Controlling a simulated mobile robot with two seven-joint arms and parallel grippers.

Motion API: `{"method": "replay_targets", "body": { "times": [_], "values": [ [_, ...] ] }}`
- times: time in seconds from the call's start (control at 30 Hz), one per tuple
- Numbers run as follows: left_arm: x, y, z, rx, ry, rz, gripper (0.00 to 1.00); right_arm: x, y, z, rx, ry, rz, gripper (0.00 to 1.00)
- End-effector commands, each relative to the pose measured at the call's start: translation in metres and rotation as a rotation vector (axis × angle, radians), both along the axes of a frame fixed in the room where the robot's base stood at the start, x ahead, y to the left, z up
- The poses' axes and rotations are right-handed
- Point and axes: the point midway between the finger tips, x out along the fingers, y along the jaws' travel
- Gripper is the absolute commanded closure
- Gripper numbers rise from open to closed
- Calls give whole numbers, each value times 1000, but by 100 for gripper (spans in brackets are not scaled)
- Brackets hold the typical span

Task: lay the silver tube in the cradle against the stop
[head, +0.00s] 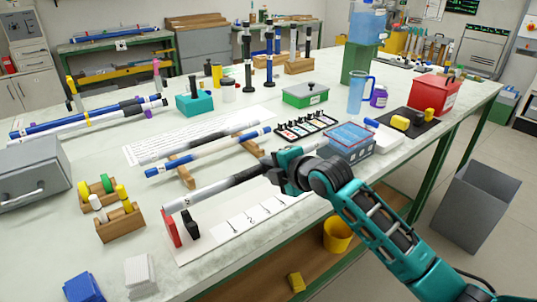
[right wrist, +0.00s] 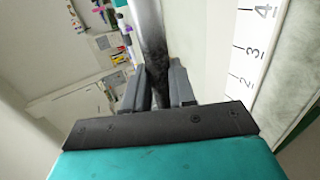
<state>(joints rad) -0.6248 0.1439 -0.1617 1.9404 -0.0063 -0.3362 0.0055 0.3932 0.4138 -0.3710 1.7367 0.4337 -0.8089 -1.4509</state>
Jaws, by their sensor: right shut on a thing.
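The silver tube (head: 205,192) has a bright metal length and a dark patch near my right gripper (head: 272,170). That gripper is shut on the tube near its right end. In the right wrist view the tube (right wrist: 150,25) runs away from between the fingers (right wrist: 160,88). The cradle shows as a black block (head: 191,224) on a pale board, with a red upright stop (head: 170,229) at its left end. The tube's left end appears just above the red stop in the picture; I see no contact with the cradle. My left gripper is out of view.
A numbered strip (head: 247,215) lies along the board, right of the black block. A blue and white tube (head: 210,153) rests on wooden supports behind. A wooden box of coloured pieces (head: 120,226) stands left. A blue-lidded box (head: 349,141) stands near my right wrist.

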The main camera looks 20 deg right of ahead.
Motion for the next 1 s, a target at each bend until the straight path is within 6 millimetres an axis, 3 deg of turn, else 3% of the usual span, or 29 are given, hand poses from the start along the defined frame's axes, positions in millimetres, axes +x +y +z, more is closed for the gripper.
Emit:
{"method": "replay_targets", "body": {
  "times": [0.1, 0.27, 0.63, 1.0],
  "values": [
    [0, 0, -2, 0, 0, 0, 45, 27, -7, 6, 13, -37, 11, 100],
    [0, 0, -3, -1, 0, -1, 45, 42, -12, 9, 23, -58, 16, 100],
    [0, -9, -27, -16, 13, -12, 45, 43, -13, -22, 24, -58, 15, 100],
    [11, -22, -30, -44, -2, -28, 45, 43, -14, -57, 20, -59, 15, 100]
  ]
}}
